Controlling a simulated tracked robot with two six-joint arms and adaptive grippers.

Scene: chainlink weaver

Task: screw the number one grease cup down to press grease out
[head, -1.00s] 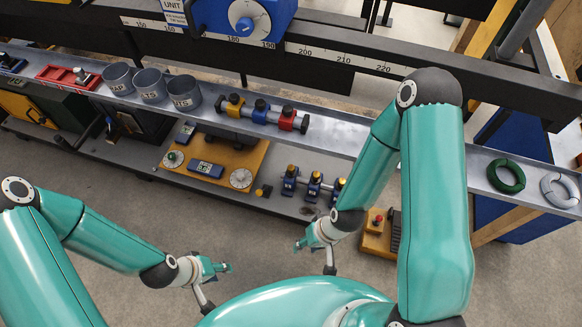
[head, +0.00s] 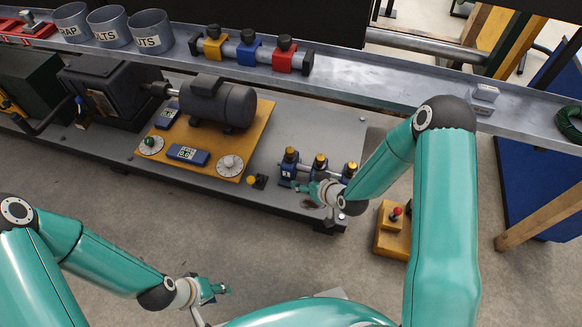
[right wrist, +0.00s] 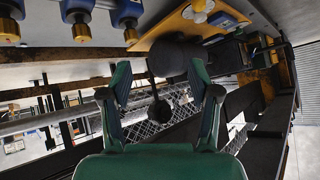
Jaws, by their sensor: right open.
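A row of grease cups with blue bodies and brass caps stands on the grey bench's front right: a left one (head: 288,162), a middle one (head: 318,168) and a right one (head: 348,174). The left one has a small white label, too small to read surely. My right gripper (head: 304,187) is just in front of the row, near the left and middle cups, apparently without holding one. In the right wrist view it (right wrist: 161,98) is open and empty, with brass caps (right wrist: 81,30) at upper left, outside the fingers. My left gripper (head: 220,288) hangs low over the floor, too small to read.
An orange plate (head: 250,155) with a dark motor (head: 217,101) and dials lies left of the cups. A yellow box with a red knob (head: 393,228) stands right of my right gripper. A long grey shelf (head: 365,72) runs behind. Floor in front is clear.

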